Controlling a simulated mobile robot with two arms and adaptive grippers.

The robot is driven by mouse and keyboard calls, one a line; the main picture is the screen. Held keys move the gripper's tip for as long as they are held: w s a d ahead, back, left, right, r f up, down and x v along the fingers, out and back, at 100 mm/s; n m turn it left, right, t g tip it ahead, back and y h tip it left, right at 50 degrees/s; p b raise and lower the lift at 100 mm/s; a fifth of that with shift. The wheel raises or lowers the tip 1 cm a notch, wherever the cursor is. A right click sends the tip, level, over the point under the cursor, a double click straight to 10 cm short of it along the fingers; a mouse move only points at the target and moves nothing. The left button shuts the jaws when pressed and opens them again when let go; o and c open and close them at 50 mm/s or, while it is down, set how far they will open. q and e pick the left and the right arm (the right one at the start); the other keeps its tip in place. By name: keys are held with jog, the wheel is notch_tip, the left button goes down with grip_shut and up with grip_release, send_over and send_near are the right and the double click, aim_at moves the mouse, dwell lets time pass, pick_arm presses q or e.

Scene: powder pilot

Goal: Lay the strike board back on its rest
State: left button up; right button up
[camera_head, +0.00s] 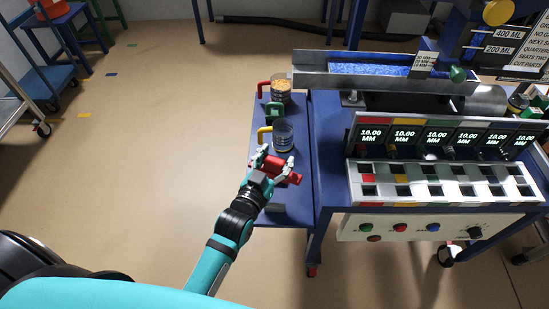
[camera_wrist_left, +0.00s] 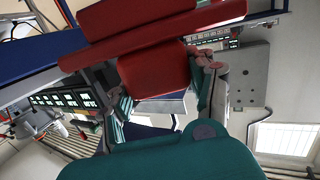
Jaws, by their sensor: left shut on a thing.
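My left gripper (camera_head: 274,165) is shut on a red piece (camera_head: 287,173), which I take to be the strike board, over the blue side table (camera_head: 262,150). In the left wrist view the red board (camera_wrist_left: 155,70) fills the space between the fingers (camera_wrist_left: 162,95), with a long red bar (camera_wrist_left: 130,18) across its far end. Whether the board touches the table is unclear. A dark grey block (camera_head: 275,208) sits near the table's front edge; I cannot tell if it is the rest. My right gripper is not in view.
A cup with a yellow handle (camera_head: 283,135) stands just behind the left gripper. A green piece (camera_head: 274,112) and a red-handled cup of orange grains (camera_head: 281,92) are farther back. The machine panel (camera_head: 440,180) stands right of the side table.

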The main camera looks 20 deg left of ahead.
aim_at(275, 176)
pick_arm(q)
jog(key=shift+w, duration=0.25)
jog(key=shift+s+r, duration=0.2)
jog(key=shift+s, duration=0.1)
jog(key=shift+w+p, duration=0.1)
jog(key=shift+p, duration=0.25)
jog(key=shift+f, duration=0.25)
notch_tip(275, 176, down, 7)
jog(key=b, duration=0.3)
jog(key=shift+r+b, duration=0.15)
jog(key=shift+b, duration=0.2)
jog(key=shift+f, duration=0.35)
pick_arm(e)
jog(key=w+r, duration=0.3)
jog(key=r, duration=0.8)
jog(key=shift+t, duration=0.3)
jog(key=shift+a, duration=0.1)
pick_arm(q)
jog(key=shift+f, duration=0.15)
